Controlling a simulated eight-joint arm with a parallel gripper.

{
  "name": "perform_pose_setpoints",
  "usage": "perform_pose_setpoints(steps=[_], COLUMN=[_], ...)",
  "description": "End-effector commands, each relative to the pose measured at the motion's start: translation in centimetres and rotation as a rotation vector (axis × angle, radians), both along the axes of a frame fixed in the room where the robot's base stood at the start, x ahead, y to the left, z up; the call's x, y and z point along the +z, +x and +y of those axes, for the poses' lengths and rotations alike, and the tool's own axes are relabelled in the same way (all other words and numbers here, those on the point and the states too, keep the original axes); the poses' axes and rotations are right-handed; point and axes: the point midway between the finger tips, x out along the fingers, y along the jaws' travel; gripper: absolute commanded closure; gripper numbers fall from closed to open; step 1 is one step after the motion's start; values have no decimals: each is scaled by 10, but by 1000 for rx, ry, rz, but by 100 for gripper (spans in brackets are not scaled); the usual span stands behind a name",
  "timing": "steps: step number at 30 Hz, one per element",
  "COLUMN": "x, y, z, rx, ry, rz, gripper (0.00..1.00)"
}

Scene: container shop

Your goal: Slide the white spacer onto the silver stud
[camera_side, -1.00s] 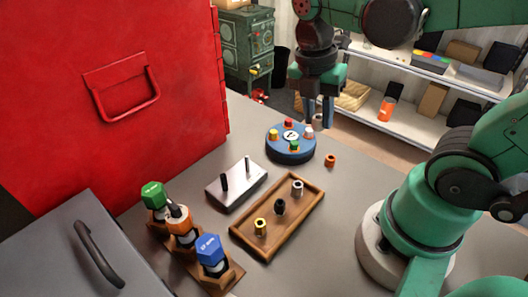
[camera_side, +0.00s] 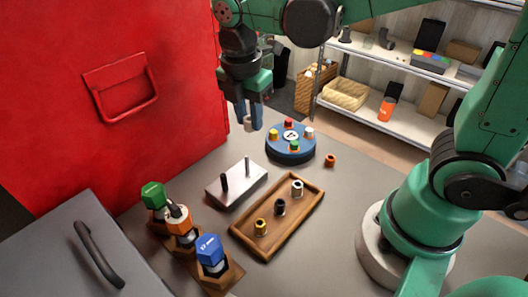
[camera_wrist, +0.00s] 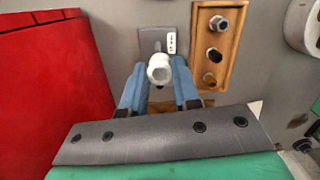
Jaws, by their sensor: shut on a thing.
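My gripper (camera_side: 249,122) is shut on the white spacer (camera_wrist: 158,70), which shows between the fingertips in the wrist view. In the side view the spacer (camera_side: 250,125) is small and partly hidden by the fingers. The gripper is raised above the table, in front of the red box and behind the metal plate (camera_side: 237,192). The silver stud (camera_side: 247,166) stands upright at the plate's far right end, apart from the spacer. A black stud (camera_side: 224,182) stands at its near left end. In the wrist view the spacer covers part of the plate (camera_wrist: 148,40).
A wooden tray (camera_side: 252,249) with yellow, black and silver pieces lies right of the plate. A blue round stand (camera_side: 291,157) with coloured knobs is behind it, with an orange ring (camera_side: 330,160) beside. A rack of coloured-handled tools (camera_side: 190,255) and the red box (camera_side: 110,130) are left.

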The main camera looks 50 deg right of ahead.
Motion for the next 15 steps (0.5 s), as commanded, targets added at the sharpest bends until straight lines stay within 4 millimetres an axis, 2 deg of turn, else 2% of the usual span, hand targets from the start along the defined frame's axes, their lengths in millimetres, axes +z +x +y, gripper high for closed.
perform_pose_setpoints(steps=[4,15], x=[-12,-43], y=[5,5], z=[8,8], rx=[0,-1], ry=[4,4], rz=[-11,-12], gripper=[100,100])
